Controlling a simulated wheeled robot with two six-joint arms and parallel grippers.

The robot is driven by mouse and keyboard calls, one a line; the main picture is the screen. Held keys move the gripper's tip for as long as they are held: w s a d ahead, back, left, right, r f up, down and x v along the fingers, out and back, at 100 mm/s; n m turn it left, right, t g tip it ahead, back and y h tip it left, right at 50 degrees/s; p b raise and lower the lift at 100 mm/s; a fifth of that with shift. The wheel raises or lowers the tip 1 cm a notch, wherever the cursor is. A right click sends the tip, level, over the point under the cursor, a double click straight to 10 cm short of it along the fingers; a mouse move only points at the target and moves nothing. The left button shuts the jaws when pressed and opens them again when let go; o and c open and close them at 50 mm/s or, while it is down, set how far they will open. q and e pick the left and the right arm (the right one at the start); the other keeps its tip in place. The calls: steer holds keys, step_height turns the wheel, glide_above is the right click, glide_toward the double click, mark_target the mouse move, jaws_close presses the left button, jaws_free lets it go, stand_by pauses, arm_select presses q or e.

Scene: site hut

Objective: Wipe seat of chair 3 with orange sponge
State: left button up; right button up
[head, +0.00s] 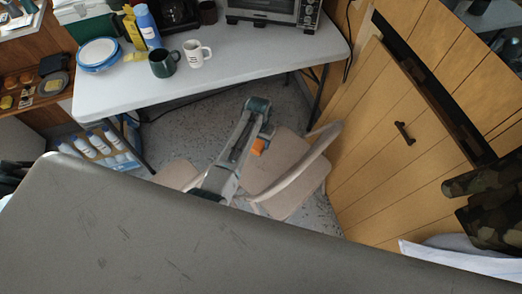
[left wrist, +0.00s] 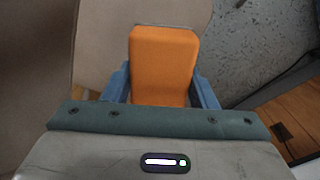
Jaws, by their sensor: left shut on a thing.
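The orange sponge (left wrist: 163,62) is between the two blue fingers of my left gripper (left wrist: 162,88) in the left wrist view. The gripper is shut on it. The beige seat also fills the area behind the sponge in the left wrist view (left wrist: 112,45). I cannot tell whether the sponge touches the seat. No chair number is readable. My right gripper is not in view.
A second beige seat (head: 176,174) is partly hidden left of my arm. A white table (head: 240,67) behind holds mugs, plates, bottles and a toaster oven. A wooden door (head: 400,150) stands close on the right. A grey surface (head: 200,235) crosses the foreground. Bottles (head: 98,143) stand below the table.

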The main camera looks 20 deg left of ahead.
arm_select(q)
steer(key=shift+s+f+b, duration=0.1)
steer(key=shift+f+b, duration=0.2)
steer(key=shift+f, duration=0.6)
steer(key=shift+s+f+b, duration=0.15)
steer(key=shift+s+b, duration=0.1)
steer(key=shift+b, duration=0.05)
steer(key=b, duration=0.9)
glide_above(259, 169)
step_height(259, 169, down, 10)
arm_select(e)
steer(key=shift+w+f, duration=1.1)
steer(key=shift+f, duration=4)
arm_select(q)
step_height(259, 169, down, 4)
steer(key=b, duration=0.3)
steer(key=shift+a, duration=0.1)
step_height(259, 169, down, 2)
steer(key=b, duration=0.3)
steer(key=shift+f, duration=0.4)
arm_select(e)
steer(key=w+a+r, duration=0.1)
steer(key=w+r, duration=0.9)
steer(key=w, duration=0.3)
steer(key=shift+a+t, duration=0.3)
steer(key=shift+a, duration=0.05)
